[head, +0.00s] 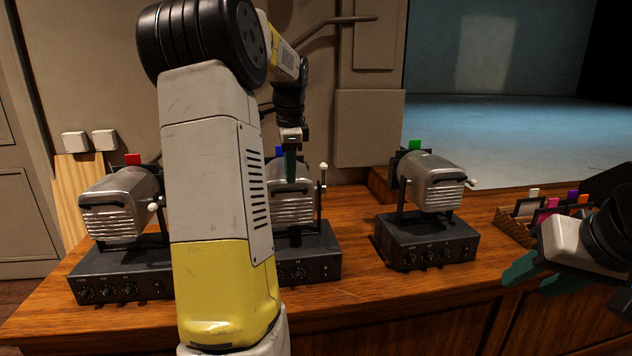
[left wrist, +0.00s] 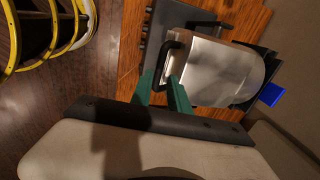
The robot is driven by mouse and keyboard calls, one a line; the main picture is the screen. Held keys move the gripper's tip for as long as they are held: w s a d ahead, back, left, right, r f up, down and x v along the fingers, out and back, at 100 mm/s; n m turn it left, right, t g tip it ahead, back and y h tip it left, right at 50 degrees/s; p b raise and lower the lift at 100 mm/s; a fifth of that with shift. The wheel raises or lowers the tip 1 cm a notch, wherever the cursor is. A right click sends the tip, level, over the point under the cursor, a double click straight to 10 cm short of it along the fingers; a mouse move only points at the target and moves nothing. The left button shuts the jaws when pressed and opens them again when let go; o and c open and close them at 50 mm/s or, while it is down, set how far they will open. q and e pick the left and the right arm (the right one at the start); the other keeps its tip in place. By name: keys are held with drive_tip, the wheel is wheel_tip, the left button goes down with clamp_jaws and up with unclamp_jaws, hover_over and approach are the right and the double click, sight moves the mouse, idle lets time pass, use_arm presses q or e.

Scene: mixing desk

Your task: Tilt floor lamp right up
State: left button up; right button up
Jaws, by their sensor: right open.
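Three grey metal lamps on black control boxes stand on the wooden desk: one with a red tag (head: 127,200), one with a blue tag (head: 292,190), one with a green tag (head: 434,184). No label shows which is the floor lamp. My left gripper (head: 290,172) points down at the blue-tagged lamp. In the left wrist view its green fingers (left wrist: 164,88) are close to the black handle (left wrist: 169,56) of this lamp (left wrist: 212,72); whether they grip it is unclear. My right gripper (head: 540,277) is open and empty, right of the green-tagged lamp.
My left arm crosses the head view and hides part of the desk between the red and blue lamps. A small holder (head: 514,226) with coloured tags stands at the right. The desk front (head: 420,300) is clear.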

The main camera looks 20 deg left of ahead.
sight(291, 189)
use_arm(q)
drive_tip(key=shift+w+a+f, duration=0.1)
drive_tip(key=shift+w+f, duration=0.05)
drive_tip(key=shift+f, duration=0.8)
drive_tip(key=shift+w+a+f, duration=0.1)
drive_tip(key=shift+f, duration=0.8)
clamp_jaws()
